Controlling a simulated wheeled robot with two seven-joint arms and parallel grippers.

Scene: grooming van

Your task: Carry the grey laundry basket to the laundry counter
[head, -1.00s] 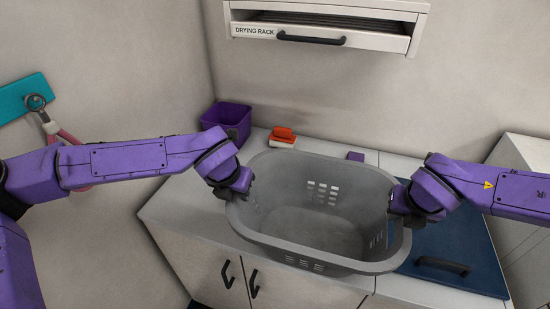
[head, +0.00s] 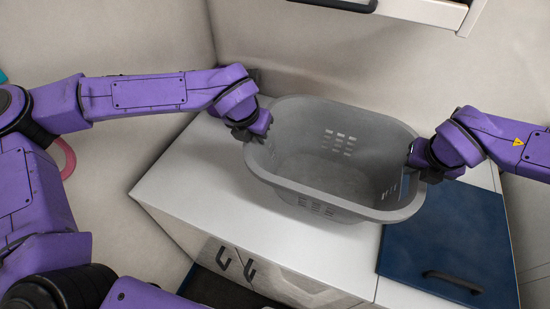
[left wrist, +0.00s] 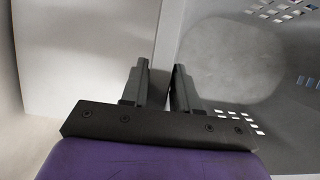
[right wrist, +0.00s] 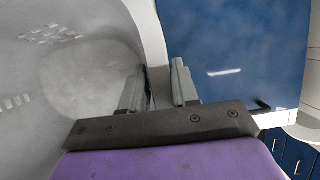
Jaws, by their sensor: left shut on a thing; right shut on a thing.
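The grey laundry basket (head: 325,205) is empty and held level between my two grippers, over the white counter (head: 200,190). I cannot tell whether its base touches the counter. My left gripper (head: 250,130) is shut on the basket's left rim; in the left wrist view its fingers (left wrist: 160,88) straddle the basket wall (left wrist: 173,40). My right gripper (head: 416,168) is shut on the right rim; in the right wrist view its fingers (right wrist: 158,85) straddle the wall (right wrist: 150,45).
The drying rack unit (head: 420,8) hangs on the wall above. Cabinet handles (head: 236,265) show on the counter's front. Bare counter lies left of the basket.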

